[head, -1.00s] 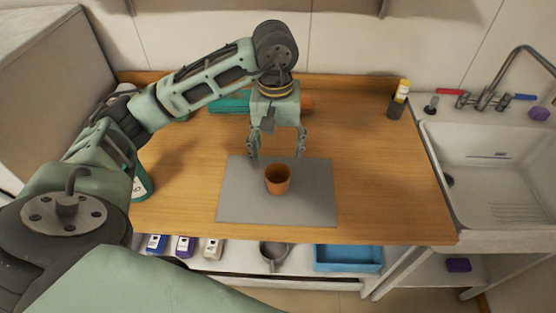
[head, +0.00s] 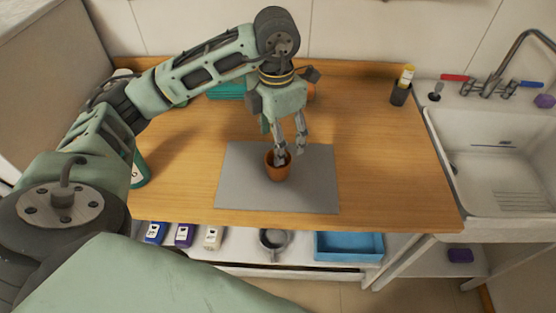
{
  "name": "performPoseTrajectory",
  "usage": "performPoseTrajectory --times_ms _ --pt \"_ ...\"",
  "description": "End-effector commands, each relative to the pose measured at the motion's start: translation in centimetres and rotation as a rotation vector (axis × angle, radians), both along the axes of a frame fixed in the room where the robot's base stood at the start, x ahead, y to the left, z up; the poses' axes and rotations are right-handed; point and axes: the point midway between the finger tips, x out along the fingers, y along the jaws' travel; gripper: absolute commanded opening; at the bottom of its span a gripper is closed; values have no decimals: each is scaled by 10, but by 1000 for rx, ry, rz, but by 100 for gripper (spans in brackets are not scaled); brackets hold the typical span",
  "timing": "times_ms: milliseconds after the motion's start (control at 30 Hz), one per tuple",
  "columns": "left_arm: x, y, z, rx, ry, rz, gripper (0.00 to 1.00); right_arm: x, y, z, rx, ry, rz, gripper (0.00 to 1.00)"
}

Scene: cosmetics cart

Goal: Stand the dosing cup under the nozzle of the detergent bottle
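An orange cup (head: 278,171), which looks like the dosing cup, stands upright on the grey mat (head: 310,190). My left gripper (head: 290,154) points down at it from behind. Its fingers are apart. One fingertip is over or inside the cup's mouth, and the other is near the right rim; I cannot tell whether either touches. A green bottle with a white label (head: 140,172), perhaps the detergent bottle, stands at the left of the counter. My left arm hides most of it, and its nozzle cannot be seen. My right gripper is out of view.
A dark holder with a yellow-capped item (head: 402,90) stands at the back right, beside the sink (head: 480,165). Teal items (head: 225,91) lie behind my gripper. A lower shelf holds small boxes, a grey mug (head: 272,240) and a blue tray (head: 349,247). The counter right of the mat is clear.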

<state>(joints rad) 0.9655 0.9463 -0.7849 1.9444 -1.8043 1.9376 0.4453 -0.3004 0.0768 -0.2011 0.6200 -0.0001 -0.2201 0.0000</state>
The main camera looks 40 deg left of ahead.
Motion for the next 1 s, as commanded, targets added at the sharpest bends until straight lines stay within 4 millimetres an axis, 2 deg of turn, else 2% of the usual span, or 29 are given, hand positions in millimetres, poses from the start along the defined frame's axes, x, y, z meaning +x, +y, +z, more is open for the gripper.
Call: performPoseTrajectory --times_ms 100,233,467,600,733,1000 --pt "0 0 -2 1 1 107 66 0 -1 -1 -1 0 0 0" --pt "0 0 -10 2 3 140 66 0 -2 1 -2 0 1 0" --pt "0 1 -34 1 4 138 66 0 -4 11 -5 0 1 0" --pt "0 1 -55 2 7 137 66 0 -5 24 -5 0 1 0" --pt "1 1 -73 1 3 137 66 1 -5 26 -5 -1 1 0" --pt "2 1 -80 1 0 135 66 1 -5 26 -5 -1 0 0"
